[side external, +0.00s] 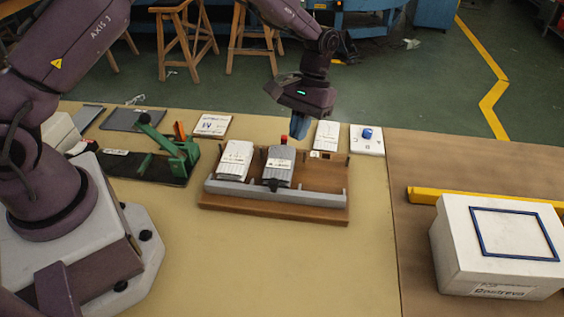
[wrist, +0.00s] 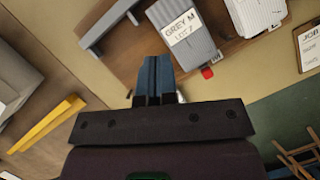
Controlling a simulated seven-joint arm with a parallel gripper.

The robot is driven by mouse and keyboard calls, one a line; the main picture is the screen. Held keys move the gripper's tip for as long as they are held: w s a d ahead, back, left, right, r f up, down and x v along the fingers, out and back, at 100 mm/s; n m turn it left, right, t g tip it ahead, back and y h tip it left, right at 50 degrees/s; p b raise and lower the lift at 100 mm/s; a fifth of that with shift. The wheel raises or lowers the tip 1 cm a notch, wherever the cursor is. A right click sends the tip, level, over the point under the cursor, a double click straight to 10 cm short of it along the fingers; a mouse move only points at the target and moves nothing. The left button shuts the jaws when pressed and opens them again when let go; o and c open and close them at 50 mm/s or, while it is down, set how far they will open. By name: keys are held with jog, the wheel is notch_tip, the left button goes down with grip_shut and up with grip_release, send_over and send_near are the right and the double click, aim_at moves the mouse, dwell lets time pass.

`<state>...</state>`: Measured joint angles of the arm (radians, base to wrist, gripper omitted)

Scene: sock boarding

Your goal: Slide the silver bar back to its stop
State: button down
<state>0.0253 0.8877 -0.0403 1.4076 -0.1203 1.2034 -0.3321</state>
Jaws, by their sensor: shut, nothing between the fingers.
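The silver bar (side external: 275,194) lies along the front of a wooden board (side external: 262,213) in the side external view. Part of it shows at the upper left of the wrist view (wrist: 108,22). A grey piece labelled "GREY M LOT 7" (side external: 278,172) lies on the board behind the bar, with a red knob (side external: 284,140) at its far end. A white piece (side external: 236,160) lies to its left. My gripper (side external: 299,136) is shut and empty, fingers pointing down near the board's far side, close to the red knob and apart from the bar. The bar's stop cannot be made out.
A green lever device (side external: 175,150) stands left of the board. A card with a blue knob (side external: 367,139) lies at the back right. A white box (side external: 497,245) and a yellow bar (side external: 480,199) are on the right. The tabletop in front of the board is clear.

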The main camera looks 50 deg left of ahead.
aim_at(280, 191)
jog(key=x, duration=0.6)
jog(key=shift+r, duration=0.1)
jog(key=shift+s+d+r, duration=0.1)
jog(key=shift+s+d, duration=0.1)
jog(key=shift+s, duration=0.35)
jog(key=shift+s+d+r, duration=0.15)
jog(key=shift+s+d, duration=0.05)
jog(key=shift+s, duration=0.35)
jog(key=shift+s+d, duration=0.25)
jog(key=shift+s, duration=0.45)
jog(key=shift+s+d, duration=1.1)
